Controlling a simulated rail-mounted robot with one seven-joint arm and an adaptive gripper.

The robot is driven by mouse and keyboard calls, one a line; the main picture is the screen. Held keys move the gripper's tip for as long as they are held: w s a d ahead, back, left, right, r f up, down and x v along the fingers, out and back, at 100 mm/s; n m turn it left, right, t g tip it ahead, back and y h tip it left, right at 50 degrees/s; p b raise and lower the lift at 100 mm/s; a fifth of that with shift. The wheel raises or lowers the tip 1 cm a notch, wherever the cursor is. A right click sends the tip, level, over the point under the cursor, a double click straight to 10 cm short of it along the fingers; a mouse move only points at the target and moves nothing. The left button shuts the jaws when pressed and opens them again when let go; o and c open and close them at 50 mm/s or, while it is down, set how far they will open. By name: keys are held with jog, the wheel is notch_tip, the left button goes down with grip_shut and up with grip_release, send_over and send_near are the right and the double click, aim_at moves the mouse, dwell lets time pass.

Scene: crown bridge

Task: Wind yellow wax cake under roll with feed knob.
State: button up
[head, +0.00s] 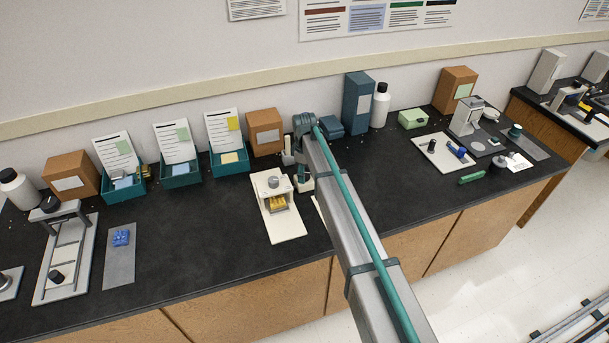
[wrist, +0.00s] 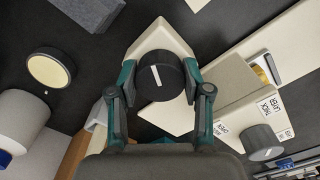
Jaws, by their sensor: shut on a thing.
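The yellow wax cake (head: 278,203) sits in the opening of a cream roll stand on a long pale base plate (head: 282,228). A small part of the cake (wrist: 262,74) shows at the edge of the stand in the wrist view. The roll itself is hidden under the stand's top (wrist: 238,92). The feed knob, a round black knob (wrist: 158,70) with a white pointer line, stands on a cream pedestal (wrist: 148,37) beside the stand. My gripper (wrist: 160,80) is shut on the knob, one finger on each side. In the head view my arm partly hides the knob.
A grey knob (wrist: 262,142) and printed labels are on the stand. Teal card trays (head: 181,174) and brown boxes (head: 265,131) line the wall. A blue piece (head: 121,238) lies on a grey mat at left. Dark bench space is clear left of the stand.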

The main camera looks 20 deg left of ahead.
jog(key=m+b, duration=0.2)
jog(key=m, duration=0.2)
jog(key=shift+f, duration=0.1)
jog(key=m+b, duration=0.2)
jog(key=m, duration=0.3)
jog(key=shift+a+m+b, duration=0.1)
jog(key=shift+m+b, duration=0.25)
jog(key=shift+m, duration=0.05)
jog(key=m+b, duration=0.1)
jog(key=m, duration=0.4)
jog(key=m+b, duration=0.1)
jog(key=m, duration=0.4)
jog(key=shift+a, duration=0.1)
jog(key=o, duration=1.2)
jog(key=shift+s, duration=0.1)
jog(key=shift+c, duration=0.2)
